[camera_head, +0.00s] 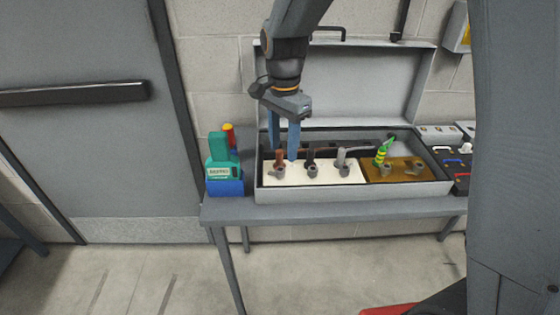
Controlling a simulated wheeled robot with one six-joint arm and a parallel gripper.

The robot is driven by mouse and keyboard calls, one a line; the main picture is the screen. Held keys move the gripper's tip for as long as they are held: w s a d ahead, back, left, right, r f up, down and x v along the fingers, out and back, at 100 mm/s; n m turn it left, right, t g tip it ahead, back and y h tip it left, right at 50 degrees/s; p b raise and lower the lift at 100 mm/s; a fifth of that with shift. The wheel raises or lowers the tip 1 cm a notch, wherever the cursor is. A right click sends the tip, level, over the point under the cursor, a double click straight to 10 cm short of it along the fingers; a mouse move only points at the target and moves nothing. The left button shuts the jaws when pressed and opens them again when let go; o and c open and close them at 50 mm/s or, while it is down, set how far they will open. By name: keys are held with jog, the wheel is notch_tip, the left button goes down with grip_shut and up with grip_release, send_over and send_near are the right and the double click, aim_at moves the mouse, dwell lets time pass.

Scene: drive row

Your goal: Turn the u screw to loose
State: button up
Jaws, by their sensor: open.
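An open grey case (352,191) stands on the table. On its white panel (262,178) are a brown upright piece (280,163), a dark one (311,164) and a grey one (342,162), each with a small round fitting at its front. On the brown panel (402,174) to the right, a green and yellow striped piece (381,153) leans beside further small fittings. I see no readable letter, so I cannot tell which is the u screw. My gripper (283,152) points down with its blue fingers apart, around or just behind the brown piece; contact cannot be told.
A green and blue boxed item (222,172) with a red and yellow piece behind it stands left of the case. The raised lid (370,85) stands behind. Black trays (460,160) lie at the right. A door (85,130) is left.

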aim_at(279, 172)
jog(key=shift+w+a+f+m, duration=0.1)
jog(key=shift+w+a+m, duration=0.1)
jog(key=shift+a+m, duration=0.25)
notch_tip(279, 172, down, 7)
jog(key=shift+f+p, duration=0.15)
jog(key=shift+p, duration=0.9)
jog(key=shift+c, duration=0.3)
jog(key=c, duration=0.9)
jog(key=shift+n+p, duration=0.3)
jog(key=shift+n, duration=2.05)
jog(key=shift+w, duration=0.1)
jog(key=o, duration=1)
jog(key=shift+c, duration=0.2)
